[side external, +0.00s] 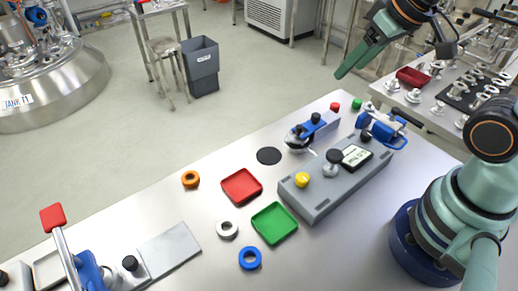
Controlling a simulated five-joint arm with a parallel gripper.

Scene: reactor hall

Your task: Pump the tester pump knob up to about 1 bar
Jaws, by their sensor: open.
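The grey tester box (318,200) lies on the table right of the middle. On its top are a black round knob (334,156) on a pale stem, a yellow knob (302,180) at the near left end, and a small display (356,156) whose digits are too small to read. I cannot tell for certain which knob is the pump knob; the black one stands up on its stem. My gripper (344,72) is in the upper right, its green fingers pointing down and left, open and empty. It is well above and apart from the tester.
A blue clamp device (384,128) stands beside the tester's far end, and another blue device (316,126) is behind it. A red tray (241,186), a green tray (275,223) and loose rings lie to the left. A red-handled device (54,218) stands at lower left.

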